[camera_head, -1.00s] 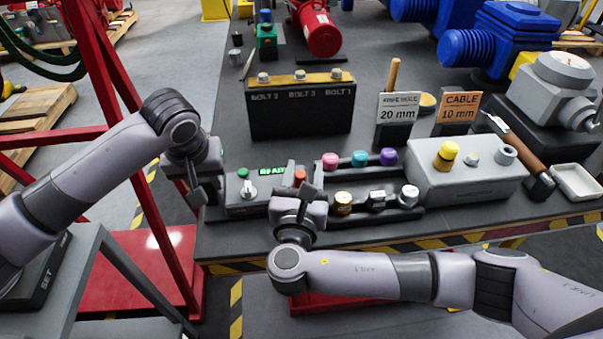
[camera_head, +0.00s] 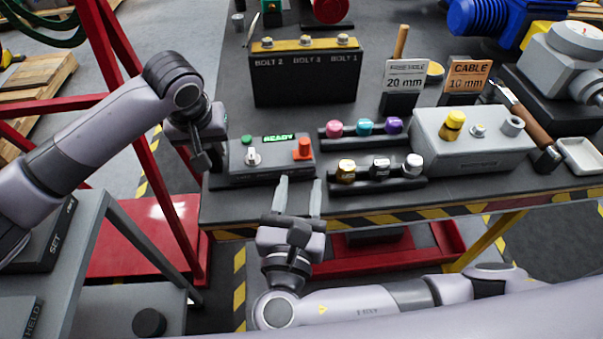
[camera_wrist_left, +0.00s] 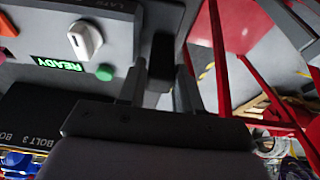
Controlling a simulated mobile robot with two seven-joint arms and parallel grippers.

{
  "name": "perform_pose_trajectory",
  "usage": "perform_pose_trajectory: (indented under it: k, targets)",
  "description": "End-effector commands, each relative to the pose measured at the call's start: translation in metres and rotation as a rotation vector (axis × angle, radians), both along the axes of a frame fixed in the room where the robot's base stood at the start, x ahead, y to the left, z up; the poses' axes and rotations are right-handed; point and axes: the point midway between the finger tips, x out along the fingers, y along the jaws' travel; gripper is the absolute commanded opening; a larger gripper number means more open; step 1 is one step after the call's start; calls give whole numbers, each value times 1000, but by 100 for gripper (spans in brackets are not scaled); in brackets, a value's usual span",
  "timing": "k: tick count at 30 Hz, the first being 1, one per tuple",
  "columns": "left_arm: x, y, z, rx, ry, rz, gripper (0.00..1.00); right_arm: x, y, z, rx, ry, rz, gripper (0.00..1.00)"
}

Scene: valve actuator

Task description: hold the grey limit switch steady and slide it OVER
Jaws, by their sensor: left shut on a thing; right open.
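A grey control box (camera_head: 270,166) with a lit READY display, green button, white knob (camera_head: 252,156) and red button (camera_head: 302,149) sits near the table's front left corner. No part is legibly marked as the limit switch. My left gripper (camera_head: 203,160) is at the box's left end. In the left wrist view its fingers (camera_wrist_left: 160,85) are shut on a dark block (camera_wrist_left: 163,55) beside the box; the exact contact is partly hidden. My right gripper (camera_head: 299,183) is open and empty, fingers pointing toward the table, just in front of the box.
Racks of coloured caps (camera_head: 365,128) and metal parts (camera_head: 380,170) stand right of the box. A black bolt holder (camera_head: 305,82) stands behind it. A larger grey box (camera_head: 475,145), tool and white tray (camera_head: 582,155) lie further right. A red frame (camera_head: 165,180) rises at left.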

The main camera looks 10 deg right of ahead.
Motion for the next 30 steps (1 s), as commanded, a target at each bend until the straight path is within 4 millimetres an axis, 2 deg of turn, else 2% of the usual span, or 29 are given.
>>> perform_pose_trajectory:
  k: [11,12,14,15,24,30]
  targets:
    - [0,-1,0,-1,0,-3,0,-2,1,0,1,0,0,45]
    - [0,-1,0,-1,1,-3,41,-2,1,0,1,0,0,45]
    - [0,-1,0,-1,0,-3,60,-2,1,0,1,0,0,45]
    - [0,-1,0,-1,0,-3,64,-2,0,0,1,0,0,45]
    - [-1,-1,2,-1,0,-3,64,-2,0,0,1,0,0,45]
    - [-8,-1,26,-3,-3,-4,64,-2,0,0,1,0,0,45]
